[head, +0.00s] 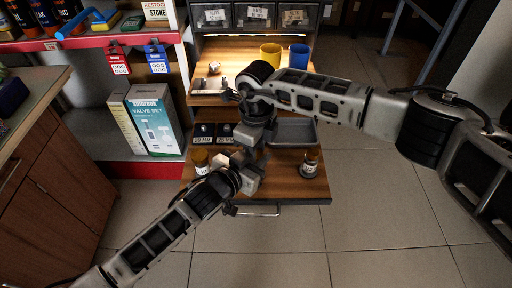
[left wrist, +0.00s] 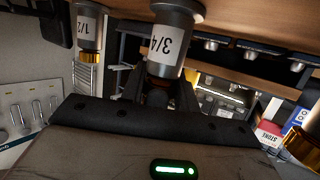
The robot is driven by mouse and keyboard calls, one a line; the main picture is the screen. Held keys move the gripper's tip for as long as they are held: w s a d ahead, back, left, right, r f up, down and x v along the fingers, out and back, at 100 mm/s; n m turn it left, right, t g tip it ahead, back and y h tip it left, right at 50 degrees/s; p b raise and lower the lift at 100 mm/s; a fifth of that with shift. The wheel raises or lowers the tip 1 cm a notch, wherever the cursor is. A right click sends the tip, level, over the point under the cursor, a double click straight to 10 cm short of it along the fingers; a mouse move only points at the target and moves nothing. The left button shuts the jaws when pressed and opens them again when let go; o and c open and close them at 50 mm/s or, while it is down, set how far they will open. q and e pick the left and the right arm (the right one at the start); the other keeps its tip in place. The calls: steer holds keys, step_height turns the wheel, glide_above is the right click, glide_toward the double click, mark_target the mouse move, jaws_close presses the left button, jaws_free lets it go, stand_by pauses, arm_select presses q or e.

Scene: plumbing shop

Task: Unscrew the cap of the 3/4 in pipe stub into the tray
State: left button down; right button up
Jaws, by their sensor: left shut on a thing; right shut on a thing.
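The 3/4 in pipe stub (left wrist: 165,48), grey with a white label, shows upside down in the left wrist view between the fingers of my left gripper (left wrist: 158,98), which is shut on it. In the head view the arms hide this stub. My left gripper (head: 246,176) is low over the front of the wooden bench. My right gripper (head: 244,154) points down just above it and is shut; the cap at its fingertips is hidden. The grey tray (head: 294,131) lies behind and to the right of the grippers, and the part I see looks empty.
A brown-capped stub (head: 201,162) stands left of the grippers and another stub (head: 310,165) right. The 1/2 stub (left wrist: 89,32) shows in the left wrist view. A yellow cup (head: 270,55) and a blue cup (head: 299,57) stand at the back. Shelving (head: 100,110) is at left.

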steer(key=o, duration=1.1)
steer(key=shift+r, duration=0.1)
step_height(320, 180, up, 4)
steer(key=shift+f, duration=0.1)
steer(key=shift+r, duration=0.3)
steer(key=c, duration=0.3)
step_height(320, 180, up, 3)
steer(key=m, duration=0.3)
steer(key=shift+f, duration=3.85)
